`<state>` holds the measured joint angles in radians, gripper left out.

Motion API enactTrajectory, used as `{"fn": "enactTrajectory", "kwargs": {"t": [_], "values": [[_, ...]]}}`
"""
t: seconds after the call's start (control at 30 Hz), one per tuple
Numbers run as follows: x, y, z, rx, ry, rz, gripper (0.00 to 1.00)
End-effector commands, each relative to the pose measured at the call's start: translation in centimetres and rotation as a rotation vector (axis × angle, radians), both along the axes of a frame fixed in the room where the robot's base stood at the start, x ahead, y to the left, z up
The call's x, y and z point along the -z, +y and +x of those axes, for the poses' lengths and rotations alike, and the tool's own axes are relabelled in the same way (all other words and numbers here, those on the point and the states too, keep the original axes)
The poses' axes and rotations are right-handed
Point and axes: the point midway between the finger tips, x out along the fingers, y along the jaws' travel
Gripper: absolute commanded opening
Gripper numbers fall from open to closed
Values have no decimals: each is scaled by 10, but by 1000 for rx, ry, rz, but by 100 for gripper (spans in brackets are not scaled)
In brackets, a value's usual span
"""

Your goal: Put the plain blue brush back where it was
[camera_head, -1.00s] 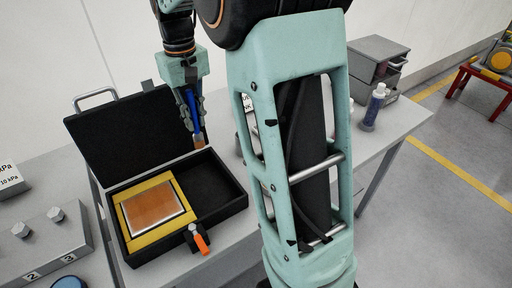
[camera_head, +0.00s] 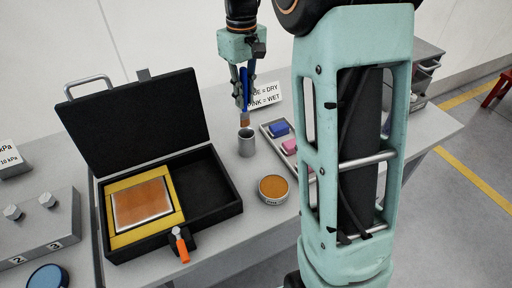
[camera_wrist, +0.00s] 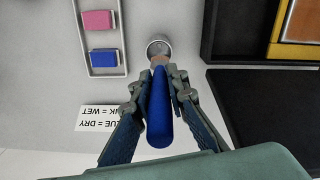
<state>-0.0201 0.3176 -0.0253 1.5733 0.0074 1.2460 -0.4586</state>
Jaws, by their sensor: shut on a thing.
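My gripper (camera_head: 244,93) is shut on the plain blue brush (camera_wrist: 159,110), which has a blue handle and tan bristles pointing down. In the head view the brush (camera_head: 244,82) hangs nearly upright, with its bristles just above a grey metal cup (camera_head: 246,143). In the wrist view the cup (camera_wrist: 158,46) lies straight beyond the bristle end. I cannot tell whether the bristles are over the opening or inside its rim.
An open black case (camera_head: 225,208) with an orange plate in a yellow frame stands left of the cup. A round tin (camera_head: 273,188) sits in front of it. A tray (camera_head: 267,130) with a blue block (camera_head: 279,128) and a pink block (camera_head: 289,146) is to its right. A sign (camera_head: 265,96) stands behind.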

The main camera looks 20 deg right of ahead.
Motion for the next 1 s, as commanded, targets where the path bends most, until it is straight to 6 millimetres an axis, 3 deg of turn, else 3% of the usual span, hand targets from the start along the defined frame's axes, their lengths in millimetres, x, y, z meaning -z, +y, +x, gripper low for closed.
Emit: {"fn": "enactTrajectory", "kwargs": {"t": [0.13, 0.33, 0.77, 1.0], "values": [[12, 0, 0, -6, 4, 0, 0], [49, 0, -1, -7, 4, 0, 0], [96, 0, -1, -7, 4, 0, 0], [100, 0, 0, -7, 0, 0, 0]]}}
